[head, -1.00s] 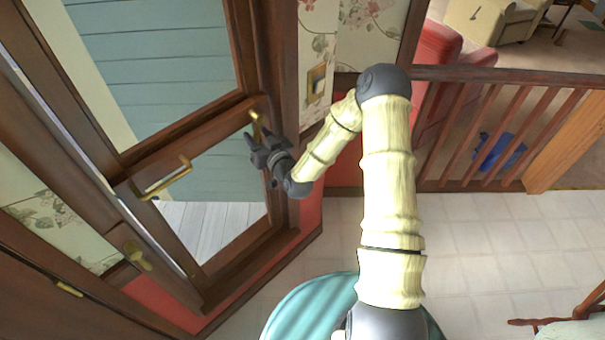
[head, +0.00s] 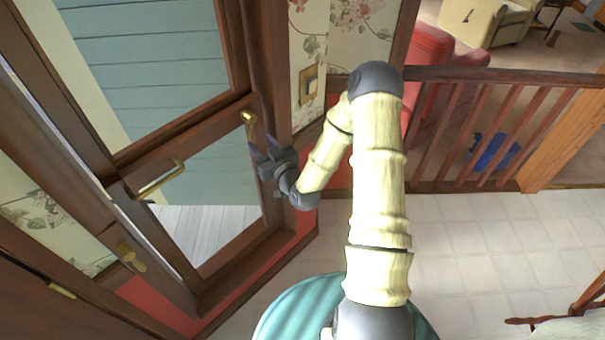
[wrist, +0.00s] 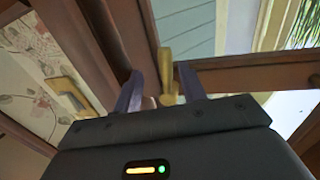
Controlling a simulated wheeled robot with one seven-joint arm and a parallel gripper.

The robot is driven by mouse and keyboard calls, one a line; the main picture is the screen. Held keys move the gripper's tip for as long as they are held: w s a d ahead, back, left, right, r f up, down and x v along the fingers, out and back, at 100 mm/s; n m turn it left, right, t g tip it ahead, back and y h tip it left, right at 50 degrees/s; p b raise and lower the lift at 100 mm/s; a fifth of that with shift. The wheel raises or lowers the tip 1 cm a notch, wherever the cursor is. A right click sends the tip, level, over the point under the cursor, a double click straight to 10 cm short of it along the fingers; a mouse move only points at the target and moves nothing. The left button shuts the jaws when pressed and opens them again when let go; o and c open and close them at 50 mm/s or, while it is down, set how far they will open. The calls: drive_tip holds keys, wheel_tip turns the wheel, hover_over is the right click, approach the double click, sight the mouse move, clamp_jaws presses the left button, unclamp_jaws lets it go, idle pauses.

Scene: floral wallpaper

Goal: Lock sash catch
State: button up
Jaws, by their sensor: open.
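The sash catch is a small brass lever (head: 249,122) on the right side of the dark wood window frame, near the crossbar. It also shows in the wrist view (wrist: 167,72), standing between my two fingers. My gripper (head: 260,153) is open, just below the catch in the head view. In the wrist view the fingers (wrist: 160,78) stand on either side of the catch, with a gap to each. I cannot tell whether either finger touches it. The catch's lower end is near the gripper body.
A brass handle (head: 162,180) sits on the crossbar to the left, and another brass fitting (head: 131,257) on the frame at lower left. A brass switch plate (head: 308,84) is on the floral wall. A wooden railing (head: 480,130) stands at right; the tiled floor (head: 480,240) is clear.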

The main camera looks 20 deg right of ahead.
drive_tip(key=p+v, duration=0.5)
drive_tip(key=v, duration=0.8)
drive_tip(key=s+r+m+g+h+p, duration=0.2)
drive_tip(key=s+r+g+h, duration=0.2)
drive_tip(key=s+r+g, duration=0.7)
wheel_tip(320, 180, up, 3)
drive_tip(key=g, duration=0.3)
drive_tip(key=shift+s+r+m+h+p, duration=0.2)
drive_tip(key=shift+s+m+h+p, duration=0.1)
drive_tip(key=shift+s, duration=0.05)
idle(1.4)
